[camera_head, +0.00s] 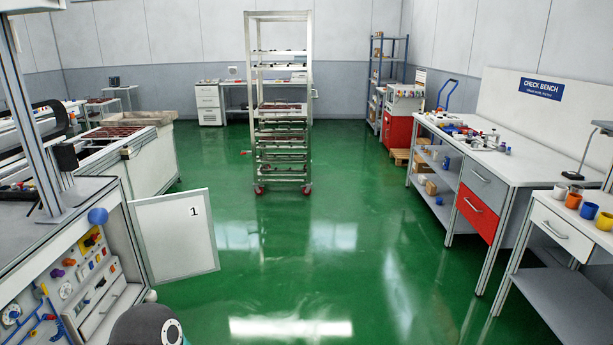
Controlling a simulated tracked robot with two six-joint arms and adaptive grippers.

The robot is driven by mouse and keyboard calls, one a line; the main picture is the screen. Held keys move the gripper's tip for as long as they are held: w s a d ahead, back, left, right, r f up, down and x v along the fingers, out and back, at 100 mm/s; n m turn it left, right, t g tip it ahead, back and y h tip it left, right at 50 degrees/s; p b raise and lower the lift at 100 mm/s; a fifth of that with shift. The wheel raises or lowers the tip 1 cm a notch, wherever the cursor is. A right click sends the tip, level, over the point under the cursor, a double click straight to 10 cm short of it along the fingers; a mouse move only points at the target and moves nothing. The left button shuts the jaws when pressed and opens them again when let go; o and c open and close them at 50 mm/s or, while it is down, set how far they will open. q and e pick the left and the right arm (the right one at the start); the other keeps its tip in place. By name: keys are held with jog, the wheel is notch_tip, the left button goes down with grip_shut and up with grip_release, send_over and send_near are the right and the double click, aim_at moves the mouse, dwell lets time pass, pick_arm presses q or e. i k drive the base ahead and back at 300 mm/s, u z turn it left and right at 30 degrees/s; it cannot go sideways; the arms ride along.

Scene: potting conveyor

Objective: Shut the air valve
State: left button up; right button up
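At the lower left is a grey-framed machine whose front panel (82,270) carries several small coloured knobs, round gauge-like parts and levers. A blue lever-like part (32,336) shows near the panel's lower left, by a round pale part (12,315). A yellow part with a dark knob (90,241) sits at the panel's upper right. I cannot tell which fitting is the air valve, or whether it is open. A dark rounded part of my own arm shows at the bottom edge. Neither gripper is in view.
A white door marked 1 (178,237) stands open to the right of the panel. A wheeled rack (280,150) stands farther back. The check bench (520,165) lines the right. The green floor (330,250) between is clear.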

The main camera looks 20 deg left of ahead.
aim_at(45, 292)
jog(key=u, duration=0.2)
jog(key=i, duration=1.35)
jog(key=u, duration=0.6)
jog(key=i, duration=1.35)
jog(key=u, duration=1.35)
jog(key=i, duration=1.25)
jog(key=u, duration=0.75)
jog(key=k, duration=0.8)
jog(key=u, duration=0.15)
jog(key=i, duration=0.85)
jog(key=z, duration=0.1)
